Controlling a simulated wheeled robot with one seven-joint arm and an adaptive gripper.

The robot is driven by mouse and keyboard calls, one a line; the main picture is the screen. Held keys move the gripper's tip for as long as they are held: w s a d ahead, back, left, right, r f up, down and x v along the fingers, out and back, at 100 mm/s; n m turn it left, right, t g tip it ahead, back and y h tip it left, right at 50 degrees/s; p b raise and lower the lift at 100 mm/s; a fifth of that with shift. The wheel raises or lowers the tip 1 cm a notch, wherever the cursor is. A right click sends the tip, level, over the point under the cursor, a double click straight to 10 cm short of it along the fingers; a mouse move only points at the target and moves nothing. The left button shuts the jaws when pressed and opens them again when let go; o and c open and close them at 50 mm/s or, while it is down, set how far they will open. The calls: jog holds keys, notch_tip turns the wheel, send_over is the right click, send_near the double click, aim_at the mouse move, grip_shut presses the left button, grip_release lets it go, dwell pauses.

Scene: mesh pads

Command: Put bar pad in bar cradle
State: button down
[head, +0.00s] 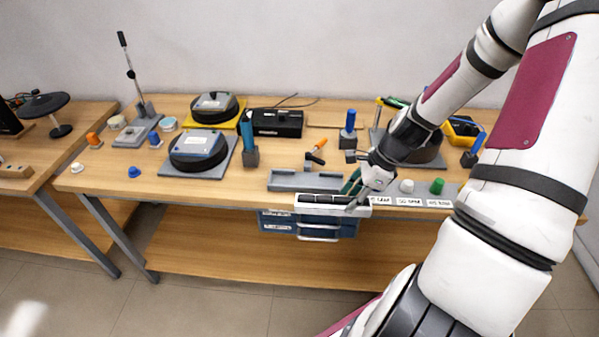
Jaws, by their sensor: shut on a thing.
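My gripper (354,193) points down at the right part of a white open tray (365,211) at the table's front edge. Its fingers are shut on a dark bar, which looks like the bar pad (318,198). The bar lies lengthwise, at or just inside the tray; I cannot tell whether it touches the tray floor. The fingers hide its right part. A long grey holder (283,187), which looks like the bar cradle, lies just behind the white tray and to the left of my gripper. Its visible left part looks empty.
Labelled plates with a white knob (406,186) and a green knob (437,186) lie right of the tray. A small stand with an orange handle (317,152) rises behind the grey holder. A blue-handled post (348,128) stands farther back. Bare wood lies left of the holder.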

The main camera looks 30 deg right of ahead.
jog(key=w, duration=0.5)
jog(key=w+f, duration=0.1)
jog(key=w, duration=0.5)
jog(key=w+d, duration=0.1)
jog(key=w, duration=0.4)
jog(key=shift+w+f+b, duration=0.15)
jog(key=shift+f+b, duration=0.1)
jog(key=shift+b, duration=0.05)
jog(key=shift+f+p, duration=0.3)
jog(key=shift+f, duration=1.4)
jog(key=c, duration=1)
grip_release()
jog(key=shift+f, duration=0.15)
